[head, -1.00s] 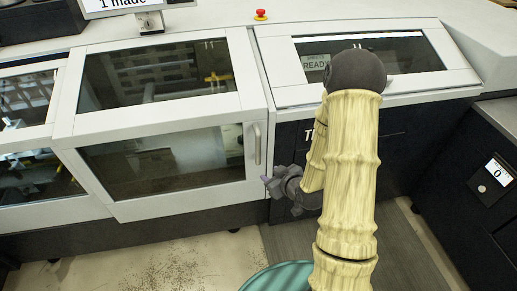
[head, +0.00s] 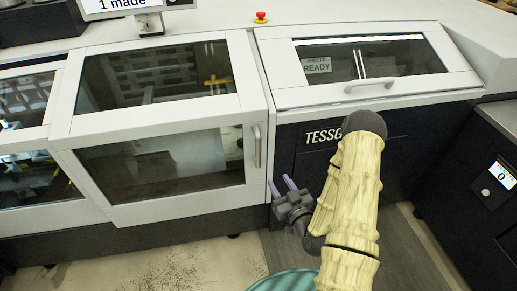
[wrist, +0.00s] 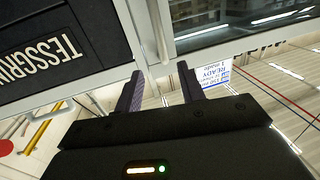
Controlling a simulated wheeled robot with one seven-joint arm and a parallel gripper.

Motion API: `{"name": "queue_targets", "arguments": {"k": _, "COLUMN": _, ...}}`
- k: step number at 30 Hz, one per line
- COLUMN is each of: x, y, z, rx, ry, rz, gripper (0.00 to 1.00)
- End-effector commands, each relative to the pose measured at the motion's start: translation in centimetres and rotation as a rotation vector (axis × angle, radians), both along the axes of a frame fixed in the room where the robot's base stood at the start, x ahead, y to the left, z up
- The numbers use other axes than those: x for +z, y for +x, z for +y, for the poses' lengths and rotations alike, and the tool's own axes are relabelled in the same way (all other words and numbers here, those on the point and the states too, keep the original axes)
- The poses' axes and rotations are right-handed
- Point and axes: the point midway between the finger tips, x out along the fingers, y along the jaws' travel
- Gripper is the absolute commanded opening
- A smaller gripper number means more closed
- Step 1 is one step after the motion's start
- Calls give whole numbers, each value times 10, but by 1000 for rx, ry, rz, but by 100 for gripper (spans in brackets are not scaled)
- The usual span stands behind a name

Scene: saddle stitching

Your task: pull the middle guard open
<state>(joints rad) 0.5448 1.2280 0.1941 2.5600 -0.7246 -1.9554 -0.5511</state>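The middle guard (head: 160,118) is a white-framed cover with dark upper and lower windows. It looks shut in the head view. Its upright pale handle (head: 257,146) is on the right edge of the lower part. My gripper (head: 280,186) is just below and right of that handle, fingers pointing up and apart, with nothing held. In the wrist view my gripper (wrist: 160,92) also shows two separated dark fingers. No contact with the handle shows in the head view.
The right guard (head: 360,65), with a horizontal handle, adjoins above the dark TESSGRIP panel (head: 400,148). A red emergency button (head: 261,16) sits on top. A dark unit with a small display (head: 498,172) stands at the right. Floor (head: 160,262) is open at the front left.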

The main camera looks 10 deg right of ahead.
Motion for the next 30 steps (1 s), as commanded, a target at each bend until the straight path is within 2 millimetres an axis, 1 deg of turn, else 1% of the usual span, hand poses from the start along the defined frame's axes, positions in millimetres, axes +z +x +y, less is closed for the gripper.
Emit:
{"name": "queue_targets", "arguments": {"k": 11, "x": -8, "y": 11, "z": 3, "rx": 9, "ry": -10, "rz": 15, "gripper": 39}}
{"name": "queue_targets", "arguments": {"k": 23, "x": -1, "y": 29, "z": 7, "rx": 3, "ry": -3, "rz": -5, "gripper": 39}}
{"name": "queue_targets", "arguments": {"k": 24, "x": -4, "y": 32, "z": 7, "rx": 4, "ry": -4, "rz": -5, "gripper": 39}}
{"name": "queue_targets", "arguments": {"k": 30, "x": -5, "y": 41, "z": 8, "rx": 7, "ry": -7, "rz": -4, "gripper": 39}}
